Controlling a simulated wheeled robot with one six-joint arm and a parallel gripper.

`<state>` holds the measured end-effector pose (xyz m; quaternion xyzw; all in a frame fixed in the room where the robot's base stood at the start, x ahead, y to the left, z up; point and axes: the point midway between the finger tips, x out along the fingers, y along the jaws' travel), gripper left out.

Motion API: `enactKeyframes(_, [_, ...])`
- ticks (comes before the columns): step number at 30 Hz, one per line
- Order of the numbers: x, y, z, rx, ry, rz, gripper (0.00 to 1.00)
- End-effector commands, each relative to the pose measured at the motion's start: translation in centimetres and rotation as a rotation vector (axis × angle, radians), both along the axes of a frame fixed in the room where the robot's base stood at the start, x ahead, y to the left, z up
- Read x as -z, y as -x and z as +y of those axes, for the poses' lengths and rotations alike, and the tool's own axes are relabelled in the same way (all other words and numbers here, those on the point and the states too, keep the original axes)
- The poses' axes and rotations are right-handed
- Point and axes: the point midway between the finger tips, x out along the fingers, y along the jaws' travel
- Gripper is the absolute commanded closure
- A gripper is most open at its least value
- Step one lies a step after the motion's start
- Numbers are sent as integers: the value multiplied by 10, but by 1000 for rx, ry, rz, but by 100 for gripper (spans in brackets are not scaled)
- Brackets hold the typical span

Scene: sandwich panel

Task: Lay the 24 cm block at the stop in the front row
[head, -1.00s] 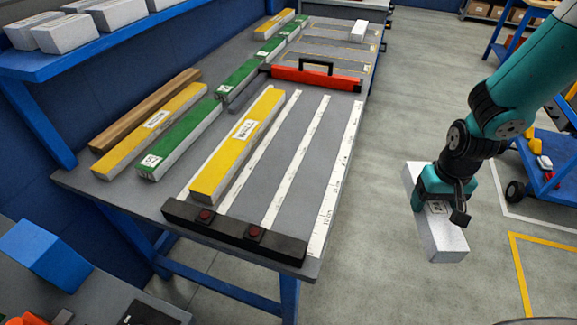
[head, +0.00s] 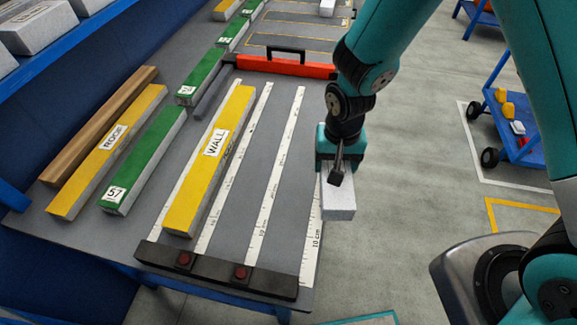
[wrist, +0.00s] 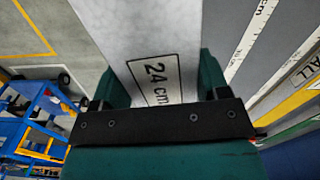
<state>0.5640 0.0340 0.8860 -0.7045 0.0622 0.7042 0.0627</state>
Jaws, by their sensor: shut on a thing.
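My gripper (head: 338,165) is shut on a pale grey-white block (head: 338,203) at the table's right edge, seen from above in the head view. In the wrist view the block (wrist: 150,30) lies between the jaws (wrist: 160,100) and carries a "24 cm" label. The black stop bar (head: 215,270) with two red buttons lies across the table's near end. White ruled strips (head: 275,175) run away from it. A yellow "WALL" bar (head: 212,160) lies on the left strips, its near end close to the stop. The block's far part is hidden by my arm.
Green (head: 145,160) and yellow "ROOF" (head: 108,150) bars and a wooden bar (head: 98,125) lie at the left. A red bar with a black handle (head: 285,66) crosses behind the strips. The strips right of the WALL bar are bare. A blue cart (head: 520,120) stands right.

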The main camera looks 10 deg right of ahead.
Motion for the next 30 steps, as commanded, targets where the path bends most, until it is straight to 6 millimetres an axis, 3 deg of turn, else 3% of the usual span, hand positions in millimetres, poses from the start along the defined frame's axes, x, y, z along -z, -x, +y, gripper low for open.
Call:
enactKeyframes(1, [-15,11,26,12,1,1,55])
enactKeyframes(3, [-21,24,54,57,2,1,55])
enactKeyframes(6, [-27,42,85,109,1,0,55])
enactKeyframes(9, [-29,55,103,146,1,0,55])
enactKeyframes(20, [-12,62,111,172,1,0,55])
enactKeyframes(30, [30,62,110,172,1,1,55])
